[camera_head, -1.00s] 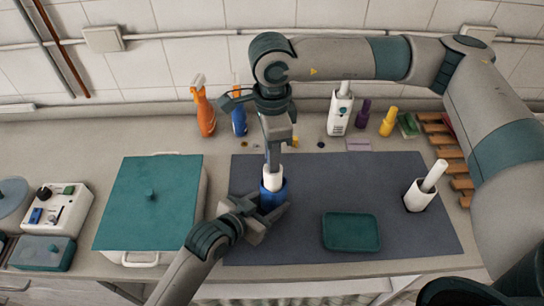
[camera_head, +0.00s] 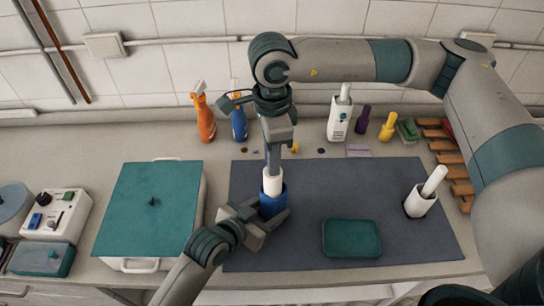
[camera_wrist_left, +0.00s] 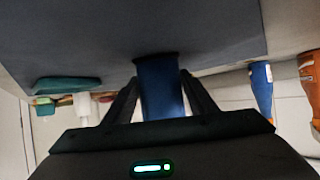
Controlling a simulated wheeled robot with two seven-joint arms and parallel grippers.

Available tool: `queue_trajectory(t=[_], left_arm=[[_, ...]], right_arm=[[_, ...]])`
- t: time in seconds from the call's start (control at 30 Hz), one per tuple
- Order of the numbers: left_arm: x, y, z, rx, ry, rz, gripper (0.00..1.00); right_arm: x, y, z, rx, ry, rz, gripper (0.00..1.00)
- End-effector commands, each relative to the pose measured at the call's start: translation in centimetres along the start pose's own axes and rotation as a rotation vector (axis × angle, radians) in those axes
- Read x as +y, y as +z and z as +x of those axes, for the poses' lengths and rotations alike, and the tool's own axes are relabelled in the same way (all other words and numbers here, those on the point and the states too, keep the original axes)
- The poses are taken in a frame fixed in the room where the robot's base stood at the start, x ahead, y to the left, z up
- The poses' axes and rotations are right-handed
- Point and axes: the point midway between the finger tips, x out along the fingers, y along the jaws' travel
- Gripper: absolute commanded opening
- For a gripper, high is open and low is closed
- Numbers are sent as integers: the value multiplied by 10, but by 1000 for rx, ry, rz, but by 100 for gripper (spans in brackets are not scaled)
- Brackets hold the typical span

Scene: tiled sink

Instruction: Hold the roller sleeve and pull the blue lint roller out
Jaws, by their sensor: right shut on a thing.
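The blue lint roller's sleeve (camera_head: 270,204) stands upright on the dark mat, with a white cylindrical part (camera_head: 272,182) rising from its top. My right gripper (camera_head: 273,168) comes from above and is shut on the top of the white part. My left gripper (camera_head: 262,222) reaches in low from the front left. In the left wrist view the blue sleeve (camera_wrist_left: 161,92) lies between its two fingers, which close against both sides. The sleeve's lower part is partly hidden by the left fingers. How deep the white part sits in the sleeve is hidden.
A green tray (camera_head: 351,238) and a white holder (camera_head: 418,203) with a white stick are on the mat (camera_head: 310,190) to the right. A green-lidded box (camera_head: 150,205) stands left. Spray bottles (camera_head: 204,115) and other bottles line the back.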

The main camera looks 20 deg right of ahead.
Motion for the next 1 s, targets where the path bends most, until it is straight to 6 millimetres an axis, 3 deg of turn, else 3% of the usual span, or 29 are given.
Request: queue_trajectory(t=[0.07, 0.57, 0.77, 1.0], left_arm=[[0, 0, 0, 0, 0, 0, 70], [0, 0, -8, 0, 0, 0, 70], [0, 0, -32, 0, 0, 1, 70], [0, 0, -75, 0, 0, 1, 70]], right_arm=[[0, 0, 0, 0, 0, 0, 0], [0, 0, 0, 0, 0, 0, 0], [0, 0, 0, 0, 0, 0, 0], [0, 0, 0, 0, 0, 0, 0]])
